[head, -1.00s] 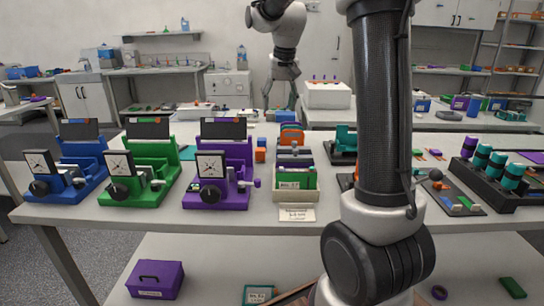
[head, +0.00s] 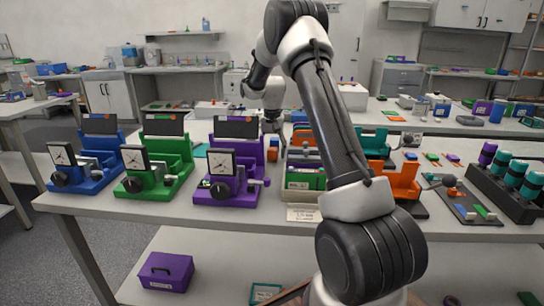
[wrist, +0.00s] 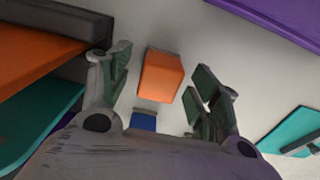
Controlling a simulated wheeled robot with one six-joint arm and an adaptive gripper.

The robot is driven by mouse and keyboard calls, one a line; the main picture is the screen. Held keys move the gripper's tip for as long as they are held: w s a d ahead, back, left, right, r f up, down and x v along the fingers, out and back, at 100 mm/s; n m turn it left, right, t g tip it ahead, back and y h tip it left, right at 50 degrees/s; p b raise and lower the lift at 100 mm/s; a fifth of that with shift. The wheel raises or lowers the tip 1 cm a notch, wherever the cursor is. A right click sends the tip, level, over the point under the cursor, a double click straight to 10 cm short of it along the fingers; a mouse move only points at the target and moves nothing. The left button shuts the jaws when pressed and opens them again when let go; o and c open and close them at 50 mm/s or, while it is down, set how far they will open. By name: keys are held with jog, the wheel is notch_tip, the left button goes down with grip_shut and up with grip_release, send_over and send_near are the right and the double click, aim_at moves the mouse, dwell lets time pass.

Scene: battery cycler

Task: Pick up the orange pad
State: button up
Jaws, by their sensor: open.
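A small orange block, which looks like the orange pad (wrist: 161,75), lies on the white bench top in the wrist view. It sits between and beyond the two fingertips of my gripper (wrist: 158,80), apart from both. The fingers are spread and nothing is held. In the head view my gripper (head: 274,126) points down over the back of the bench, just above the orange pad (head: 272,154). A small blue block (wrist: 144,121) is beside the pad, partly hidden by my gripper.
A box of upright coloured slabs (head: 304,197) stands right of the pad; its orange slab (wrist: 35,55) is close to my left finger. A purple device (head: 232,188) stands to the left. A teal flat piece (wrist: 297,133) lies at right in the wrist view.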

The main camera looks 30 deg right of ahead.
aim_at(272, 149)
jog(key=shift+f, duration=0.5)
jog(key=shift+c, duration=0.3)
jog(key=c, duration=1)
notch_tip(272, 149, up, 10)
jog(key=shift+r, duration=0.1)
